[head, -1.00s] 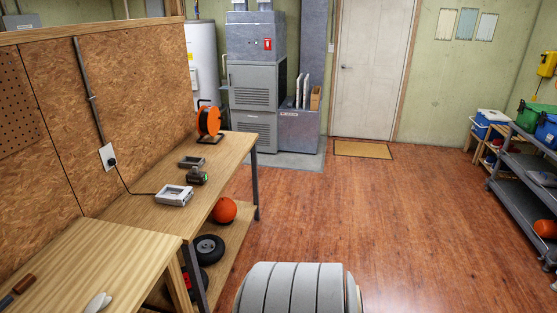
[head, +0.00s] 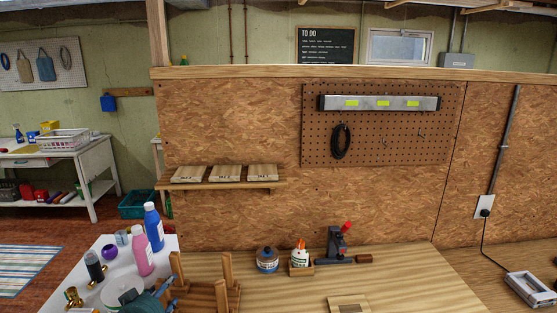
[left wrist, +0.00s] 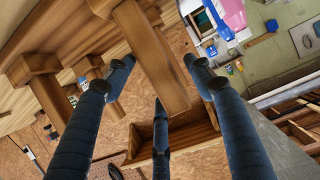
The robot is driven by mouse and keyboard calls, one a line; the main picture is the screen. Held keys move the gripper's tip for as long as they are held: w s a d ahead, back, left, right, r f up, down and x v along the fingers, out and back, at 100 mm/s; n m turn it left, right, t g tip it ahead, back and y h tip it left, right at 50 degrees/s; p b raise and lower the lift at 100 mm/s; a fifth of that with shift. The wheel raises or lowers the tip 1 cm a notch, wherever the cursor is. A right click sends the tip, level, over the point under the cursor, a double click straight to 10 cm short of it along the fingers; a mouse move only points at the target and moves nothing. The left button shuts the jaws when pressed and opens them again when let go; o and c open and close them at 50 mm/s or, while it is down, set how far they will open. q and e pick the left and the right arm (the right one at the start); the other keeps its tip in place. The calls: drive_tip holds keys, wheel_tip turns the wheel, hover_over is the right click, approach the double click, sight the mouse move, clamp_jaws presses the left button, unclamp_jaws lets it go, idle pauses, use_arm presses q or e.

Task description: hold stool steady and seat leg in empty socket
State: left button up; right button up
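The wooden stool (head: 206,296) stands at the bottom of the head view with several legs pointing up; its lower part is cut off by the frame edge. My left gripper (head: 160,294) is beside its left side, partly cut off. In the left wrist view, my left gripper's three dark fingers (left wrist: 160,75) are spread around a wooden leg (left wrist: 148,55), with gaps showing on both sides. Other wooden legs (left wrist: 47,100) show to the left there. The empty socket and a loose leg cannot be made out. My right gripper is not in view.
On the workbench (head: 420,285) are a glue bottle (head: 300,256), a blue-labelled jar (head: 267,260), a red-handled tool (head: 340,245) and a small wooden piece (head: 347,305). Bottles (head: 153,227) crowd the white table at left. The bench's right-centre is mostly clear.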

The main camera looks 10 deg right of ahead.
use_arm(q)
drive_tip(key=d+v, duration=0.1)
drive_tip(key=v, duration=1.1)
drive_tip(key=s+d+f+g, duration=0.2)
drive_tip(key=s+f, duration=0.3)
drive_tip(key=s, duration=0.3)
drive_tip(key=s+d+f+g, duration=0.25)
drive_tip(key=s+f, duration=0.25)
drive_tip(key=s, duration=0.3)
drive_tip(key=s+d+f+m+g+y, duration=0.1)
drive_tip(key=s+f+g, duration=0.15)
drive_tip(key=s, duration=0.65)
drive_tip(key=s+f+g, duration=0.1)
drive_tip(key=s+g, duration=0.2)
drive_tip(key=s, duration=0.7)
wheel_tip(320, 180, down, 28)
drive_tip(key=g+b, duration=0.1)
drive_tip(key=b, duration=0.3)
drive_tip(key=s+a+f+b, duration=0.1)
drive_tip(key=s+f, duration=0.8)
drive_tip(key=f, duration=0.2)
drive_tip(key=s+a+f+g+b, duration=0.1)
drive_tip(key=s+f+b, duration=0.1)
drive_tip(key=s+f, duration=0.7)
drive_tip(key=shift+s+a+f+b, duration=0.3)
drive_tip(key=shift+s+a+f, duration=0.1)
drive_tip(key=shift+f, duration=0.5)
